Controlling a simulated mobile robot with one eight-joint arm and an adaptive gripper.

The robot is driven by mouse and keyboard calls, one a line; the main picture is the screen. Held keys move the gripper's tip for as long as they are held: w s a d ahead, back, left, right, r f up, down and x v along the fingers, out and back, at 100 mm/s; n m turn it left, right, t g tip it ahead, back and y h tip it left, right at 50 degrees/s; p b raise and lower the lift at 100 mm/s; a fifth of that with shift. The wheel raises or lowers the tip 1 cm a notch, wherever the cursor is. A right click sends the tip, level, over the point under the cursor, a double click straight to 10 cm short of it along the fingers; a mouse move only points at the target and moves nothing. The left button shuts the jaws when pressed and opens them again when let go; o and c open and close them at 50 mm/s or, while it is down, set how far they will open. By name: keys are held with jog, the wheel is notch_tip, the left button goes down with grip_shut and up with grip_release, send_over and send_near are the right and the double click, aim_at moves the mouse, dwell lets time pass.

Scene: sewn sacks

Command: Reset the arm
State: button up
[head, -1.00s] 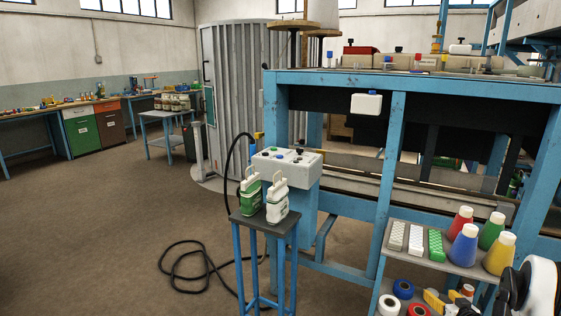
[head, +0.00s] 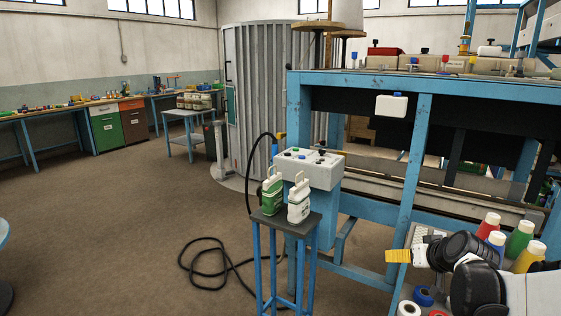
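My gripper (head: 400,256) is at the lower right, dark, at the end of my black and white arm. It points left, in front of a blue leg of the large bench. A ridged yellow piece shows at its tip. I cannot tell whether this is part of the fingers or something between them, so its opening is unclear. My arm covers part of the shelf (head: 455,215) with the coloured cones.
Several cones, including a red one (head: 489,225) and a green one (head: 520,238), stand close to my arm. A black cable (head: 205,262) lies on the floor. Open floor (head: 110,220) spreads left.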

jog(key=s+a+r+g, duration=0.1)
jog(key=s+a+r, duration=0.1)
jog(key=s+a, duration=0.45)
jog(key=s+a+r+g, duration=0.1)
jog(key=s+a+r, duration=0.2)
jog(key=s+a, duration=0.35)
jog(key=s+a+f, duration=0.1)
jog(key=s+a, duration=0.1)
jog(key=s, duration=1.1)
jog(key=shift+s+f+g, duration=0.15)
jog(key=shift+f+g, duration=0.25)
